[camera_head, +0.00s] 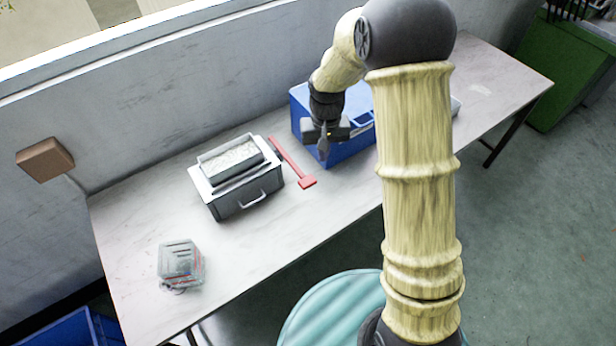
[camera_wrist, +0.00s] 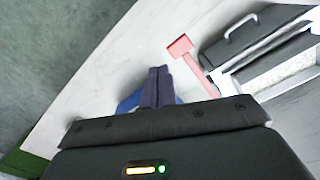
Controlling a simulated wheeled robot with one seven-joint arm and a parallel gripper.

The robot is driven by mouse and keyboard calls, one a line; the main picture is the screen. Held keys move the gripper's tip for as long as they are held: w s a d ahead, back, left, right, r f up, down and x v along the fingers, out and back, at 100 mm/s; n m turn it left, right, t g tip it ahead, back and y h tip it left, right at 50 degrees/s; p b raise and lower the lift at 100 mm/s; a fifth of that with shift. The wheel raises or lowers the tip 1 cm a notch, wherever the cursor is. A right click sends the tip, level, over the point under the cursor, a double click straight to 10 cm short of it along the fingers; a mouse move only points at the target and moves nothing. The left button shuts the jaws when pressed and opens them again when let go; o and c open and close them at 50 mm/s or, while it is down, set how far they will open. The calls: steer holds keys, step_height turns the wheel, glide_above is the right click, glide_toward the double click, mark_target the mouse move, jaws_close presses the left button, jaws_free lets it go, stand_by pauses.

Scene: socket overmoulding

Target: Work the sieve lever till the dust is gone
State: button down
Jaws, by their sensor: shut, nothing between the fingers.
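The sieve box (camera_head: 240,180) is grey with a pale rim and a front handle, and stands on the table with pale granular material (camera_head: 231,160) in its top tray. Its red lever (camera_head: 291,163) slants along the box's right side and ends in a flat red paddle; the paddle also shows in the wrist view (camera_wrist: 180,46). My gripper (camera_head: 323,150) is shut and empty, to the right of the lever and apart from it, in front of the blue bin. Its shut fingers show in the wrist view (camera_wrist: 157,86). I cannot tell how much dust is in the material.
A blue bin (camera_head: 351,147) stands right of the lever, partly behind my arm. A clear container (camera_head: 180,262) sits at the table's front left. A brown block (camera_head: 45,159) is by the wall. A green bin (camera_head: 566,75) stands beyond the table, whose front middle is clear.

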steer(key=g, duration=0.1)
glide_toward(307, 178)
steer(key=shift+s+a+r, duration=0.1)
steer(key=shift+r, duration=0.2)
steer(key=shift+f, duration=0.1)
steer(key=f+b, duration=0.1)
steer(key=f, duration=0.1)
steer(key=f+b, duration=0.4)
steer(key=shift+s+f, duration=0.35)
steer(key=shift+f, duration=0.05)
steer(key=shift+f+b, duration=1.25)
steer(key=shift+f, duration=1)
